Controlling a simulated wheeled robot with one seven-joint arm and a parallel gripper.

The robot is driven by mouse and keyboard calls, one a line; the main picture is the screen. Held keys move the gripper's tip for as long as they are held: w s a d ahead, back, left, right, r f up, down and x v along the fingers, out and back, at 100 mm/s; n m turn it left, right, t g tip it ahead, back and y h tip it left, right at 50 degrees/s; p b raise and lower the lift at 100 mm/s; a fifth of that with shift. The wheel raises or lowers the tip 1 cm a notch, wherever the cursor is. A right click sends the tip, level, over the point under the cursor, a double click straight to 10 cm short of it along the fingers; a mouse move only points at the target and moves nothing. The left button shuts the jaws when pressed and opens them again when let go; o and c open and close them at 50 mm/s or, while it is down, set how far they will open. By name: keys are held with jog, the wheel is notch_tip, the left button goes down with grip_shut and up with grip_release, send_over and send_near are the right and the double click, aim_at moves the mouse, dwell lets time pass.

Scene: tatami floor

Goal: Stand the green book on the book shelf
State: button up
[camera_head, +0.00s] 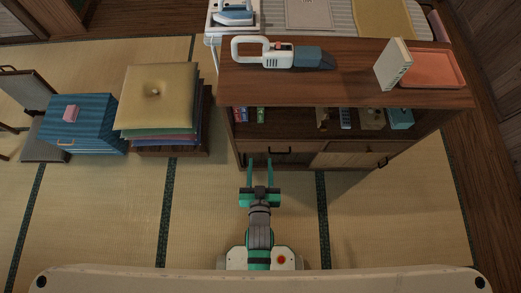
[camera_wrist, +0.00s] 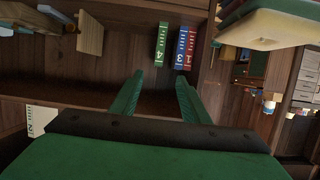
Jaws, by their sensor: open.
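A green book marked 4 (camera_wrist: 161,45) stands in the cabinet's open shelf, beside a blue book (camera_wrist: 180,46) and a red book (camera_wrist: 195,47). The green book also shows small in the head view (camera_head: 261,115), with a narrow gap to the blue one. A pale book (camera_head: 393,65) stands upright on the cabinet top; its marked side shows in the wrist view (camera_wrist: 42,120). My gripper (camera_head: 259,163) is open and empty, low in front of the cabinet (camera_head: 345,85). In the wrist view its fingers (camera_wrist: 160,78) point toward the books, apart from them.
A white handheld vacuum (camera_head: 285,56) and an orange tray (camera_head: 432,69) lie on the cabinet top. Several small items, including a teal box (camera_head: 400,118), sit in the shelf's right part. Stacked cushions (camera_head: 158,97) and a blue chest (camera_head: 78,125) stand left. Tatami floor (camera_head: 390,225) at right is clear.

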jog(key=s+r+t, duration=0.1)
jog(key=s+r, duration=1.2)
jog(key=s, duration=0.4)
jog(key=shift+r, duration=0.35)
